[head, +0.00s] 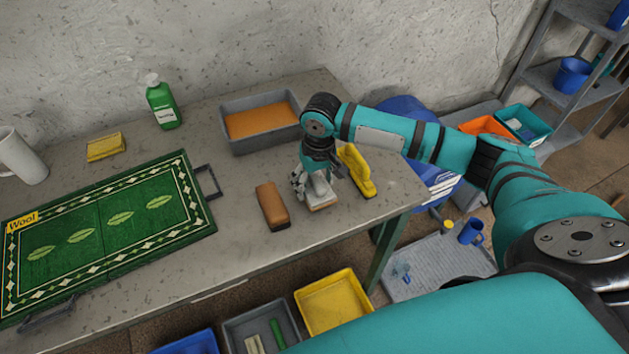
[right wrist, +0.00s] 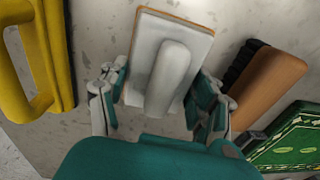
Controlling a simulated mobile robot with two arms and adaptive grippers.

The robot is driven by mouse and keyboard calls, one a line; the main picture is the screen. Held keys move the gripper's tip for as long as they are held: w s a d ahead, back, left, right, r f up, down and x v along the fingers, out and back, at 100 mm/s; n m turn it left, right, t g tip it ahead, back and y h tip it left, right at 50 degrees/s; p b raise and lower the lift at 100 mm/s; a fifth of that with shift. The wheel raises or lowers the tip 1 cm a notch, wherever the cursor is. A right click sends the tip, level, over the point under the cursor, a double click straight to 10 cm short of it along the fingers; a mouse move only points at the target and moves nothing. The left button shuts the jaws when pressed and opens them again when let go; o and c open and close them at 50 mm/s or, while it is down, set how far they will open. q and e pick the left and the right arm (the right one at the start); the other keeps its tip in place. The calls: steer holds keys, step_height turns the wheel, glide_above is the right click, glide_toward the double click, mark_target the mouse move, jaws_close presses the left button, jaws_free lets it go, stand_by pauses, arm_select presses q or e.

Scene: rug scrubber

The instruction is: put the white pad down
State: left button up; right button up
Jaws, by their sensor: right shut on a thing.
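The white pad (head: 322,193) is a flat white plate with a raised white grip and a thin orange-brown edge. It is near the right end of the table, between the brown brush and the yellow tool. My right gripper (head: 313,183) points down over it and is shut on it. In the right wrist view the pad (right wrist: 165,65) sits between the two fingers of my right gripper (right wrist: 157,92). The pad is at or just above the tabletop; I cannot tell whether it touches. My left gripper is not in view.
The brown brush (head: 271,207) lies left of the pad, and the yellow-handled tool (head: 356,172) stands close on its right. A grey tray (head: 236,141) with orange contents is behind. A green rug (head: 110,230) covers the table's left. Bare tabletop (head: 240,250) shows in front.

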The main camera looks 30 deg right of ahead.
mark_target(318, 178)
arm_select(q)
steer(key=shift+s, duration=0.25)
arm_select(e)
steer(key=shift+f, duration=0.1)
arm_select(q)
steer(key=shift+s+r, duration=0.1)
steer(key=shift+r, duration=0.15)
arm_select(e)
steer(key=shift+f, duration=0.5)
steer(key=o, duration=1.3)
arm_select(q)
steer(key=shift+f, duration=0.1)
arm_select(e)
steer(key=shift+r, duration=0.3)
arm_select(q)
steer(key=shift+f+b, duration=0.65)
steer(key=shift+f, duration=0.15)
arm_select(e)
steer(key=r, duration=1.2)
steer(key=shift+s+d+r, duration=0.25)
steer(key=shift+r, duration=0.05)
steer(key=shift+s+f, duration=0.1)
